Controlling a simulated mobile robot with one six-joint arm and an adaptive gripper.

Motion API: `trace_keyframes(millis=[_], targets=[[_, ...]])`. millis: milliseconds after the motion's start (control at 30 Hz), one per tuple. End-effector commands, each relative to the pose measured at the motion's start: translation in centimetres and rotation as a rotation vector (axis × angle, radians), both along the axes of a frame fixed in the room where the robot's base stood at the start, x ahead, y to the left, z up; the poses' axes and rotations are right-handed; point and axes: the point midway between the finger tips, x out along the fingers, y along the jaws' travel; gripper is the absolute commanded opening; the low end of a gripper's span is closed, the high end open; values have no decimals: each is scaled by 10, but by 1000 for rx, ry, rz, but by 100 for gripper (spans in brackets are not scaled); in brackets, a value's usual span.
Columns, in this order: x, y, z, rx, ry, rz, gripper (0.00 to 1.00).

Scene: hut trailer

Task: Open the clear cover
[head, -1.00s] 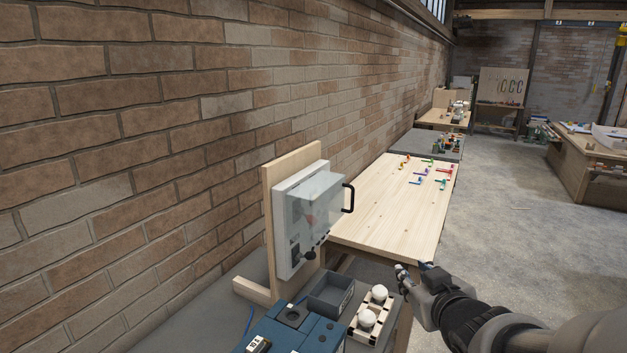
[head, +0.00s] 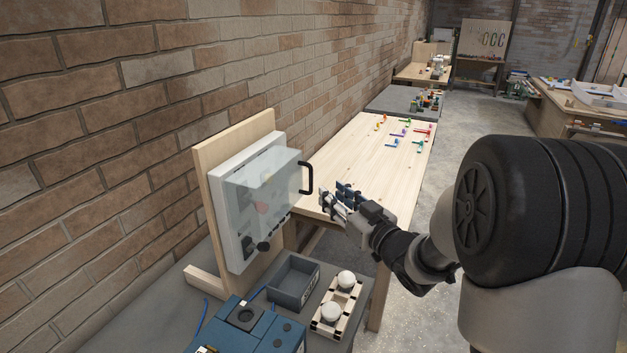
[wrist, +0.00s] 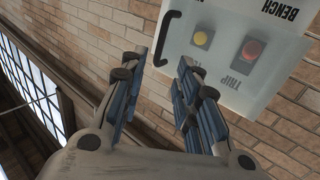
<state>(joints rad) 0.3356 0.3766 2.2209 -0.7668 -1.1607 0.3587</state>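The clear cover (head: 262,187) is a see-through box front on a white panel (head: 232,255), which is fixed to an upright wooden board. The cover is shut, and a black handle (head: 307,178) stands out from its right edge. In the wrist view the cover (wrist: 226,62) shows a yellow button and a red button behind it, with the handle (wrist: 165,38) at the upper middle. My gripper (head: 330,200) is to the right of the handle and slightly below it, apart from it. Its fingers (wrist: 162,75) are spread with nothing between them.
A grey bin (head: 293,281), a rack with two white round knobs (head: 336,302) and a blue box (head: 250,325) stand in front of the panel. A wooden table (head: 365,160) with small coloured pieces lies behind my gripper. A brick wall runs along the left.

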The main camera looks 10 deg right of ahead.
Motion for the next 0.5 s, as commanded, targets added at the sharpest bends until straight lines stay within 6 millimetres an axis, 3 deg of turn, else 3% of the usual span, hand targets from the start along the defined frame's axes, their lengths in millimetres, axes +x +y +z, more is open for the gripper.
trace_keyframes(millis=[300, 500], targets=[[63, 25, -1, 0, 0, 3, 29], [85, 32, 0, 0, 0, 1, 29]])
